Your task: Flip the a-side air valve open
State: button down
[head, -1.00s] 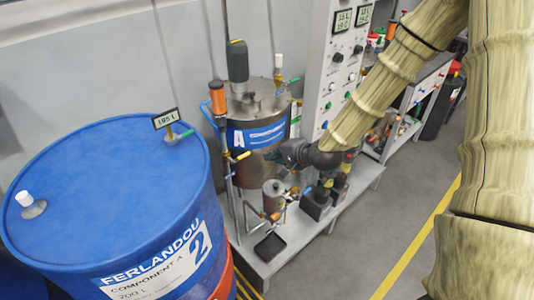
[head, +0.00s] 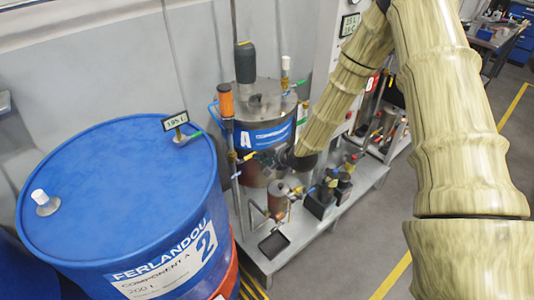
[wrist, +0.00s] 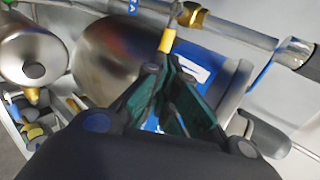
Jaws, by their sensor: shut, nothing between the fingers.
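A small valve handle with a yellow grip (head: 246,157) sits on the upright pipe left of the steel tank marked A (head: 262,100). I cannot read a label that names it the a-side air valve. In the wrist view the yellow grip (wrist: 167,41) hangs from a thin lever below a brass fitting (wrist: 190,15). My gripper (head: 268,160) is in front of the tank's lower part, just right of the yellow grip. In the wrist view my gripper's dark green fingers (wrist: 166,70) are shut and empty, tips close to the grip. I cannot tell whether they touch it.
A blue drum (head: 115,190) stands at the left front. A small metal pot (head: 279,200) stands below my gripper and shows in the wrist view (wrist: 32,48). An orange-capped cylinder (head: 225,98) tops the pipe. Grey floor (head: 345,265) is clear at right.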

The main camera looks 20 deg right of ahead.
jog(key=shift+p+x, duration=0.4)
jog(key=shift+x, duration=0.85)
